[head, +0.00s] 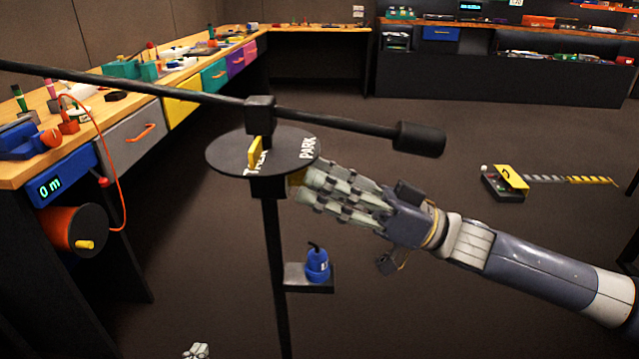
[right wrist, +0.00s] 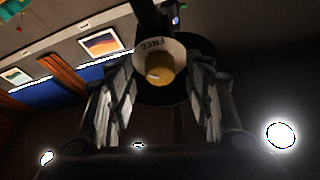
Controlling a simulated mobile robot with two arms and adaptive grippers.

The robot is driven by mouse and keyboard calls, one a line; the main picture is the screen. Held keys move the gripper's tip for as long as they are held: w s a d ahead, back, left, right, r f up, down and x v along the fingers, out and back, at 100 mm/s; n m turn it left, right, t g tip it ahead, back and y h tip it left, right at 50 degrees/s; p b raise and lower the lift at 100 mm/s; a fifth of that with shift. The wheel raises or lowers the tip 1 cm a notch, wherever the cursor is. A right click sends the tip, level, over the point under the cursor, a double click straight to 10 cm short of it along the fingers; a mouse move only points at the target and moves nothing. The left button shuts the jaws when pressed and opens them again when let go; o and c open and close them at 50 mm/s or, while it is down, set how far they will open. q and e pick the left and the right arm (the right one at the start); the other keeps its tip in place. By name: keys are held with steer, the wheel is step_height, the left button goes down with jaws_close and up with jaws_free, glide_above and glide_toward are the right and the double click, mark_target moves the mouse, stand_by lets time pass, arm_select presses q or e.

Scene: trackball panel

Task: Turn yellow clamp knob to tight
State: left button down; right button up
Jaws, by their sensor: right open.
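The yellow clamp knob (right wrist: 159,70) shows in the right wrist view as a round yellow face inside a pale ring marked FREE. In the head view only a small yellow part (head: 296,180) shows, under the round dark disc (head: 225,158) on the post. My right gripper (head: 308,186) reaches in from the right with its fingertips beside that part, overlapping it in the picture. In the right wrist view my right gripper (right wrist: 161,80) is open, with fingers on both sides of the knob. I cannot tell whether they touch it.
A long dark bar (head: 340,122) with a weight crosses above the disc, which bears a yellow pointer (head: 255,152) and the word PARK. A blue object (head: 317,264) stands on a small shelf on the post. The workbench (head: 150,88) runs along the left.

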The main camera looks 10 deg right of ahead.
arm_select(q)
steer(key=shift+w+r, duration=0.1)
steer(key=shift+r, duration=0.1)
arm_select(e)
steer(key=shift+a+r, duration=0.1)
steer(key=shift+a, duration=0.15)
steer(key=c, duration=1.1)
arm_select(q)
steer(key=shift+f, duration=0.1)
arm_select(e)
steer(key=shift+w, duration=0.1)
